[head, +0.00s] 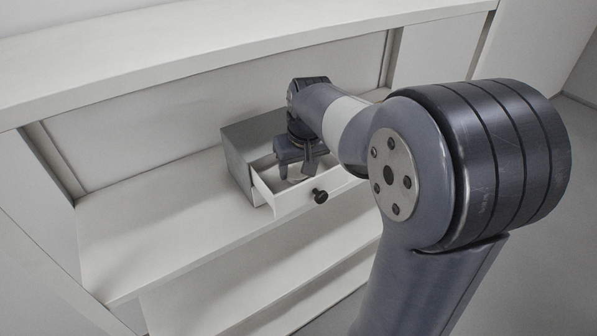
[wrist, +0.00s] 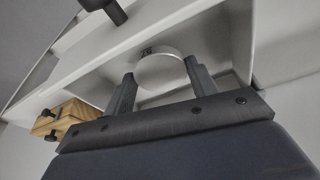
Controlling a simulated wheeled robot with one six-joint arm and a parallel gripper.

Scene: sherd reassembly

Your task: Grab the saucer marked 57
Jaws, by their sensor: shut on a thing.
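A small white round saucer (wrist: 160,72) is inside an open white drawer (head: 283,205). It has a dark mark on its rim in the wrist view, too small to read surely. My gripper (wrist: 158,78) reaches down into the drawer, with one finger on each side of the saucer, and is shut on it. In the head view my gripper (head: 298,168) is over the drawer, and only a pale bit of the saucer (head: 296,178) shows below it. The drawer has a black knob (head: 320,196) on its front, also visible in the wrist view (wrist: 104,8).
The drawer is pulled out of a grey cabinet (head: 238,160) on a white shelf (head: 150,235). The shelf is bare left of the cabinet. A higher white ledge (head: 180,50) runs behind. A wooden piece with dark knobs (wrist: 72,120) shows at the left of the wrist view.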

